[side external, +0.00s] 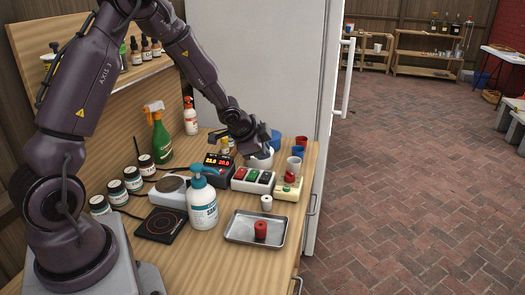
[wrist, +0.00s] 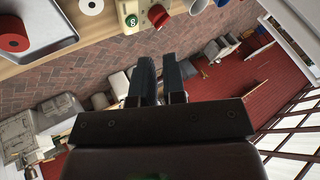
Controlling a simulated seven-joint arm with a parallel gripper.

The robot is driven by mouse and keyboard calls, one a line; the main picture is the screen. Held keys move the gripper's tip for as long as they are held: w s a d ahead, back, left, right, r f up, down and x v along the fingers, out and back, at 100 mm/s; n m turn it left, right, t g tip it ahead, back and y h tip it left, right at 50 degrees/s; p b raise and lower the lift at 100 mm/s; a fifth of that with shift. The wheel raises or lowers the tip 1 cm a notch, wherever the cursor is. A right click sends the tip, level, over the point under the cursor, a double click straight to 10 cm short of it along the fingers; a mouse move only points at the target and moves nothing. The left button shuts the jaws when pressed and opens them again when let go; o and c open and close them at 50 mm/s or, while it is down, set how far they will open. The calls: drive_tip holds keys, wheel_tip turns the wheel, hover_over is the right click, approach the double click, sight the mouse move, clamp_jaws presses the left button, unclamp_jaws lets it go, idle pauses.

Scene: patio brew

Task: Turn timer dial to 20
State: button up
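A cream box with a red knob (side external: 289,178), which looks like the timer dial, stands at the right front of the bench. In the wrist view the red knob (wrist: 158,15) shows at the top edge beside a green round mark (wrist: 131,20) that seems to read 20. The knob's pointer setting is too small to read. My gripper (side external: 268,142) hangs above and behind the cream box, apart from it. In the wrist view its two dark fingers (wrist: 160,65) are parallel with a narrow empty gap between them.
A white pump bottle (side external: 202,203) and a metal tray (side external: 240,236) holding a red cylinder (side external: 260,229) are in front. Cups (side external: 294,166) stand close behind it.

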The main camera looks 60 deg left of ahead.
drive_tip(key=o, duration=0.7)
drive_tip(key=shift+w+d+f, duration=0.25)
drive_tip(key=shift+w+f, duration=0.45)
drive_tip(key=shift+f, duration=0.15)
drive_tip(key=shift+o, duration=0.7)
drive_tip(key=w+a+f+n+g+y, duration=0.1)
drive_tip(key=w+a+n+g, duration=0.1)
drive_tip(key=w, duration=0.6)
drive_tip(key=shift+w+a+f+n+g, duration=0.15)
drive_tip(key=shift+w+a+n+g, duration=0.2)
drive_tip(key=shift+a+n, duration=0.6)
drive_tip(key=n+g+h, duration=0.2)
drive_tip(key=g+h, duration=0.1)
drive_tip(key=g, duration=0.1)
approach(290, 172)
wheel_tip(290, 172, down, 10)
drive_tip(key=shift+w+d+f, duration=0.1)
drive_tip(key=shift+w+f, duration=0.05)
drive_tip(key=c, duration=0.9)
